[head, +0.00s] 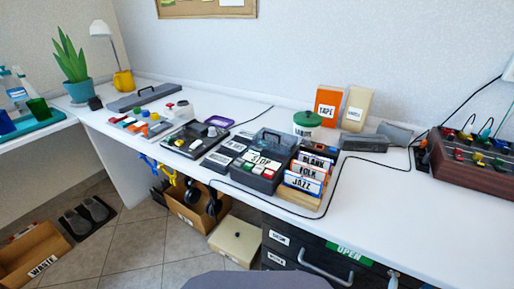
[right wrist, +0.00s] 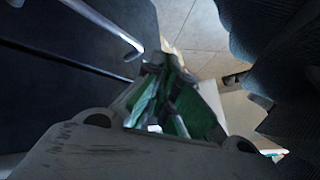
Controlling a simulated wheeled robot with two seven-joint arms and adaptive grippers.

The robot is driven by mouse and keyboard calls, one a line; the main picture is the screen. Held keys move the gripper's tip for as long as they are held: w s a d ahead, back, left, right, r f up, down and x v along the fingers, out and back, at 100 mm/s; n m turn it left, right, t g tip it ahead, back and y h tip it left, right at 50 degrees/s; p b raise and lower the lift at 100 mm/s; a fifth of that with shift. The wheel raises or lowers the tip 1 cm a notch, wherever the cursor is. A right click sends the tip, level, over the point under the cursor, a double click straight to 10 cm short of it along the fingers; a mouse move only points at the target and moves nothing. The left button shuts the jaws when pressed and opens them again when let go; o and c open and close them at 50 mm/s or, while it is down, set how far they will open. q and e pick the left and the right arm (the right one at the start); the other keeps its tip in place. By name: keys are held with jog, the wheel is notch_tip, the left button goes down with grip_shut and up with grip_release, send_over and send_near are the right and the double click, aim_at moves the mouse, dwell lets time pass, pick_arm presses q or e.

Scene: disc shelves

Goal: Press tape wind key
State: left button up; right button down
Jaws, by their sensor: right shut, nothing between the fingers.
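The tape player (head: 262,160) is a dark box on the white counter, near the middle of the head view. It has a carry handle on top, a white label, and small red, green and white keys (head: 266,172) along its front. Which key is the wind key cannot be read at this size. My right gripper (right wrist: 168,75) shows only in the right wrist view, with green finger pads drawn together and nothing held. It points down past dark drawer fronts toward the floor, away from the keys. My left gripper is in neither view.
A black cable curves over the counter (head: 375,205). Drawers with a handle (head: 325,268) are below. The counter's right front part is clear.

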dwell(0.9)
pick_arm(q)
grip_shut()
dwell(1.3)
